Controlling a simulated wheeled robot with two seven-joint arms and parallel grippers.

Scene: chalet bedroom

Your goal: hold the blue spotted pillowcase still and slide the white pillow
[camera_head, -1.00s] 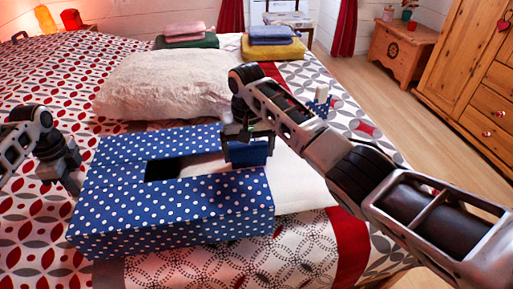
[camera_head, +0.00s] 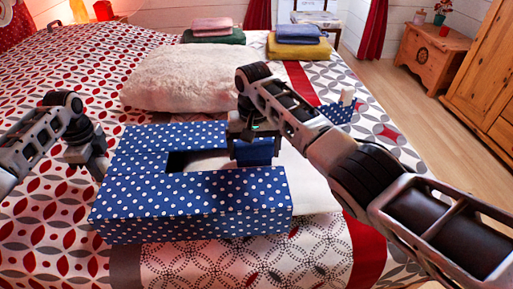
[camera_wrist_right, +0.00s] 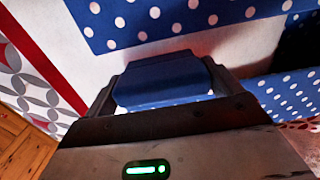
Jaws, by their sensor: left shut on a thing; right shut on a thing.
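The blue spotted pillowcase (camera_head: 190,205) lies on the bed with an opening along its top. The white pillow (camera_head: 312,188) sticks out of its right end, and white also shows through the opening. My left gripper (camera_head: 98,172) is shut at the pillowcase's left end; its fingertips are partly hidden. In the right wrist view this blue piece (camera_wrist_right: 162,82) sits between the fingers.
A fluffy cream pillow (camera_head: 180,78) lies behind the pillowcase. Folded towels, pink (camera_head: 212,26) and blue over yellow (camera_head: 297,45), lie at the bed's back edge. A small blue spotted thing (camera_head: 336,112) lies to the right. A wooden chest (camera_head: 440,52) stands beyond the bed.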

